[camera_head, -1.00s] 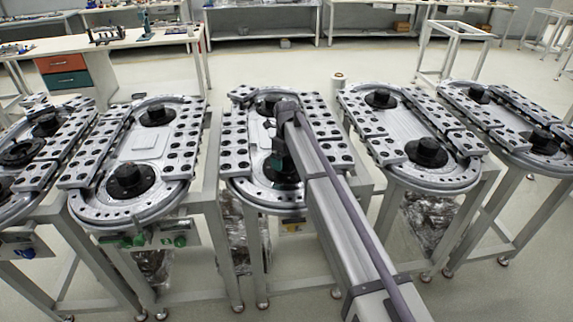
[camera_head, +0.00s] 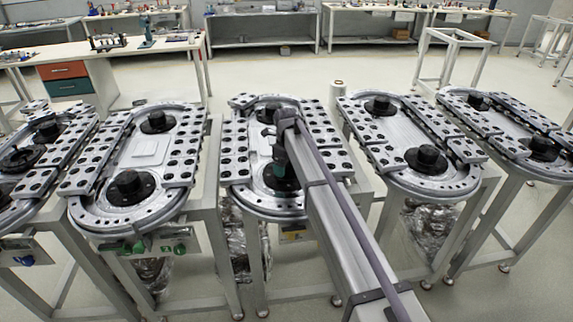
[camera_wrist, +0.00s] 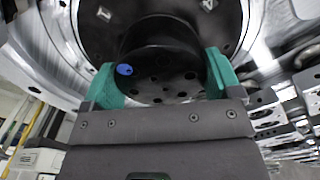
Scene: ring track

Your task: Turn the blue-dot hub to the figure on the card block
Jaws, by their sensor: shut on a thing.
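The blue-dot hub is a round black hub (camera_wrist: 160,50) with a ring of holes and one blue dot (camera_wrist: 124,69) at its lower left in the wrist view. My gripper (camera_wrist: 163,80) has its two teal fingers on opposite sides of this hub and is shut on it. In the head view, my gripper (camera_head: 280,168) is at the near hub of the middle ring track (camera_head: 240,195), and my arm hides part of that track. I cannot pick out the card block or read any figure on it.
Similar ring tracks with black hubs stand on both sides, such as the left one (camera_head: 88,212) and the right one (camera_head: 450,183). A pale plate (camera_head: 150,147) lies on the left track. Workbenches stand behind, with open floor between.

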